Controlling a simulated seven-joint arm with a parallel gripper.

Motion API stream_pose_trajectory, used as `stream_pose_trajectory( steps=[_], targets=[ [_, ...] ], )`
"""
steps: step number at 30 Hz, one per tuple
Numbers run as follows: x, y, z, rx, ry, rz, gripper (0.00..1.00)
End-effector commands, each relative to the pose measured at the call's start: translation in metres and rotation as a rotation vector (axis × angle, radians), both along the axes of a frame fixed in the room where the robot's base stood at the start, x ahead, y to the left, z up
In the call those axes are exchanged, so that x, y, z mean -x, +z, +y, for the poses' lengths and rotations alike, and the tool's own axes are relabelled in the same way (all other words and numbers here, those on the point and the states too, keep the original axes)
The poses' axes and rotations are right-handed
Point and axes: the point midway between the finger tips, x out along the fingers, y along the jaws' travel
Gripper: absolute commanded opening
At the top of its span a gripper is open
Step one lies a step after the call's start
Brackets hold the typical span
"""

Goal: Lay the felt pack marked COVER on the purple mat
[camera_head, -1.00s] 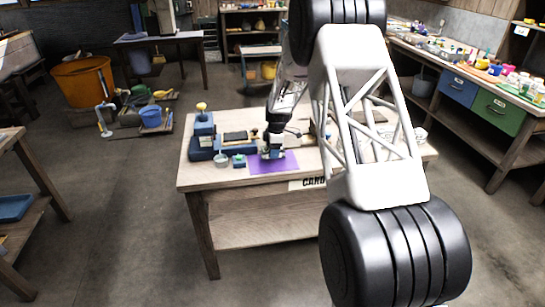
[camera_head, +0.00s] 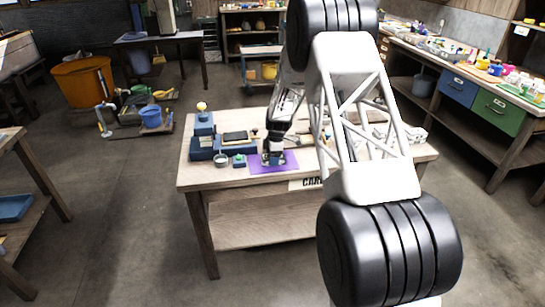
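The purple mat (camera_head: 258,164) lies flat on the wooden table, near its front edge. My gripper (camera_head: 273,164) points down over the mat, at or just above its surface. The fingers are small and dark in this view, so I cannot tell whether they are open or shut, or whether they hold anything. I cannot make out a felt pack marked COVER; my gripper and arm hide part of the mat and the table's right side.
On the wooden table (camera_head: 225,178), a blue block with a yellow knob (camera_head: 203,120), a dark-topped tray (camera_head: 236,137), a small grey pot (camera_head: 221,159) and a small green-topped block (camera_head: 239,160) stand left of my gripper. White items (camera_head: 413,134) stand at the right.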

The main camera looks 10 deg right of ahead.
Motion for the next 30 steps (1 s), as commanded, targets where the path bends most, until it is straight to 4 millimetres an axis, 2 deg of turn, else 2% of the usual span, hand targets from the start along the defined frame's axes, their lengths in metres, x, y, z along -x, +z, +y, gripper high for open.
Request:
stream_pose_trajectory(
  steps=[1, 5, 14, 20, 26, 30],
  targets=[
    [0.000, 0.000, 0.000, 0.000, 0.000, 0.000, 0.70],
    [0.000, 0.000, 0.000, 0.000, 0.000, 0.000, 0.89],
    [0.000, 0.001, 0.000, 0.000, 0.000, 0.000, 0.89],
    [0.000, 0.008, -0.001, 0.000, 0.000, -0.002, 0.89],
    [0.000, 0.029, -0.003, 0.000, 0.000, -0.002, 0.89],
    [0.000, 0.050, -0.006, 0.000, 0.000, -0.003, 0.89]
  ],
)
